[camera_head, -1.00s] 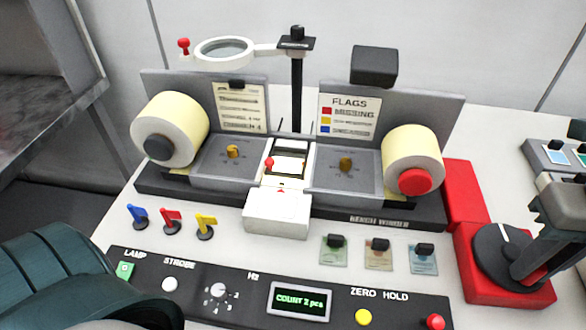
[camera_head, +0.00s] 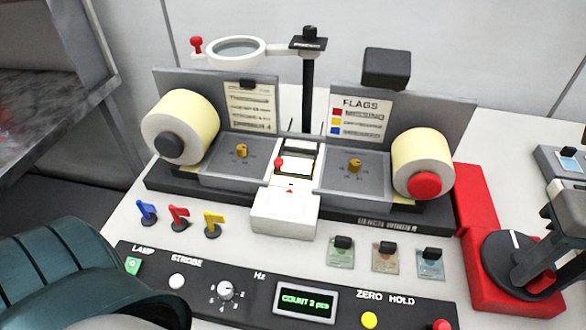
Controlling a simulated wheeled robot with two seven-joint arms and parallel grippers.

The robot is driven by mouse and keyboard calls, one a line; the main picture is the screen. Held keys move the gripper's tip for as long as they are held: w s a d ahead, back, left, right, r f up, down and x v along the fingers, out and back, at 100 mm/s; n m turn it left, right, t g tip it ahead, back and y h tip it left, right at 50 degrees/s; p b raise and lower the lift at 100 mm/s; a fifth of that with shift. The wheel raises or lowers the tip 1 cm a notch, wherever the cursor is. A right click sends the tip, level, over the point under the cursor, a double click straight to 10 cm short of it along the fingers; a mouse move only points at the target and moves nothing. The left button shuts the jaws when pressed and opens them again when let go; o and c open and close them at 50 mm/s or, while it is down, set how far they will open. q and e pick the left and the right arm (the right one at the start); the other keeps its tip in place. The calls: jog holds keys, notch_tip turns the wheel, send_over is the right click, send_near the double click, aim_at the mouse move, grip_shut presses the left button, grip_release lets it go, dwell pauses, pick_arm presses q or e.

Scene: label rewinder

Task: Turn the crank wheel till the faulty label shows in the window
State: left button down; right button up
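The crank wheel (camera_head: 497,262) is a dark disc with a white mark on a red base (camera_head: 486,296) at the right. My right gripper (camera_head: 540,276) is over the wheel's right side, its dark fingers reaching down to it. Red shows beside the fingers; I cannot tell whether they close on a handle. The window (camera_head: 296,166) is in the middle of the bench winder (camera_head: 390,219), with a pale label in it too small to read. A cream roll (camera_head: 196,118) is at the left and another (camera_head: 428,153) at the right. My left gripper is out of view.
A console (camera_head: 255,292) at the front has a display (camera_head: 305,301) reading "COUNT 2 pcs". Blue (camera_head: 147,211), red (camera_head: 179,217) and yellow (camera_head: 213,223) flags stand front left. A ring magnifier (camera_head: 238,48) hangs above. Several clipped cards lie front right.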

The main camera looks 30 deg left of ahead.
jog(key=shift+s+r+p, duration=0.1)
jog(key=shift+r+p, duration=1.95)
jog(key=shift+r, duration=2.45)
